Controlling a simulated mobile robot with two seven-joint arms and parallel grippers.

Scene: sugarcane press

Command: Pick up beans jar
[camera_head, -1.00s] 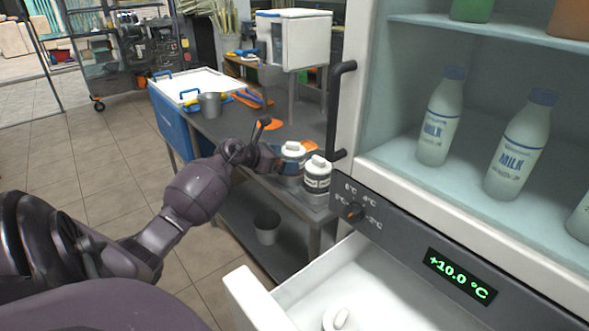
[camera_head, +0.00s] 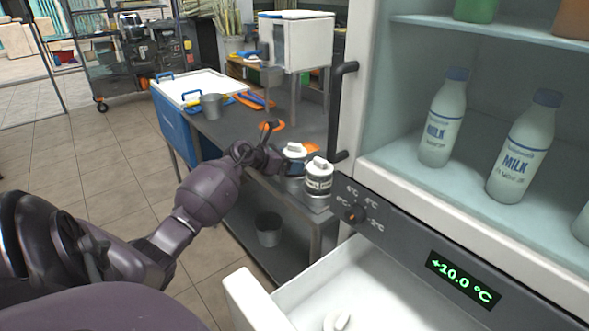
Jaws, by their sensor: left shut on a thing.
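Two jars with white lids and dark labels stand close together on the grey metal table; their label text is too small to read. My left gripper (camera_head: 279,162) reaches in from the left and is shut on the left jar (camera_head: 294,151), the likely beans jar, partly covering its side. The jar looks upright, at the table's near end; I cannot tell whether it is lifted. The other jar (camera_head: 318,178) stands just to its right, close to the gripper. My right gripper is not in view.
The grey table (camera_head: 235,132) also holds a metal cup (camera_head: 211,106) and orange tools. An open fridge with milk bottles (camera_head: 443,118) stands at right, its door handle (camera_head: 338,110) close behind the jars. An open white drawer (camera_head: 385,290) lies below. A bucket (camera_head: 268,229) sits on the lower shelf.

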